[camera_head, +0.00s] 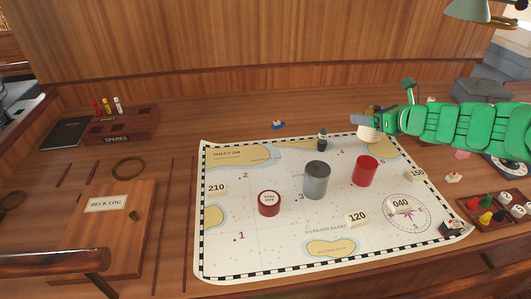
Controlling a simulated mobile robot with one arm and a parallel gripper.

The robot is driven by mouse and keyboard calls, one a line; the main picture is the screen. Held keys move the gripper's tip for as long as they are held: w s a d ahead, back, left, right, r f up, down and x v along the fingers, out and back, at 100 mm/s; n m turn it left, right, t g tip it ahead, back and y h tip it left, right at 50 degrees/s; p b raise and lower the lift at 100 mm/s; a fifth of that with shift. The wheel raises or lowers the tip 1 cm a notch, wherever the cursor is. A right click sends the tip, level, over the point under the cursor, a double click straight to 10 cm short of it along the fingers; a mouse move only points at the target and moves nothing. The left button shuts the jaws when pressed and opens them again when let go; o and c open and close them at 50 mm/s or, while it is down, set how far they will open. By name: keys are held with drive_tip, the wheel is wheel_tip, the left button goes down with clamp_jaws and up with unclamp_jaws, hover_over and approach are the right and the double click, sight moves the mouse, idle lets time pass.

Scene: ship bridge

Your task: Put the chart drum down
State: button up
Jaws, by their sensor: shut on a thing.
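My gripper (372,122), at the end of my green arm, is shut on a small cream drum-like thing, the chart drum (367,134). It is at the far right edge of the chart (225,250). The fingers hide part of the drum, and I cannot tell whether its base touches the surface. On the chart, a grey cylinder (317,180) and a red cylinder (365,171) stand upright, nearer than my gripper. A low dark red drum with a white labelled top (269,203) stands left of them.
White number blocks, such as 120 (357,218) and 040 (399,205), lie on the chart. A small dark figure (322,140) stands left of my gripper. A tray of coloured pegs (487,213) is at right. The chart's lower left is mostly clear.

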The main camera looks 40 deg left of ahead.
drive_tip(key=s+a+n+g, duration=0.85)
drive_tip(key=s+a, duration=1.05)
drive_tip(key=s, duration=0.5)
drive_tip(key=shift+m, duration=0.45)
drive_tip(key=shift+w+a+f, duration=1.55)
drive_tip(key=shift+a+f, duration=0.1)
drive_tip(key=shift+a, duration=0.2)
drive_tip(key=shift+w+a+f, duration=1.5)
drive_tip(key=shift+a+f, duration=0.1)
drive_tip(key=shift+a, duration=0.25)
drive_tip(key=shift+w+a+f, duration=1.55)
drive_tip(key=shift+a+f, duration=0.1)
drive_tip(key=shift+a, duration=0.2)
drive_tip(key=shift+f, duration=1.5)
drive_tip(key=shift+f, duration=0.1)
drive_tip(key=o, duration=1.2)
drive_tip(key=shift+c, duration=0.2)
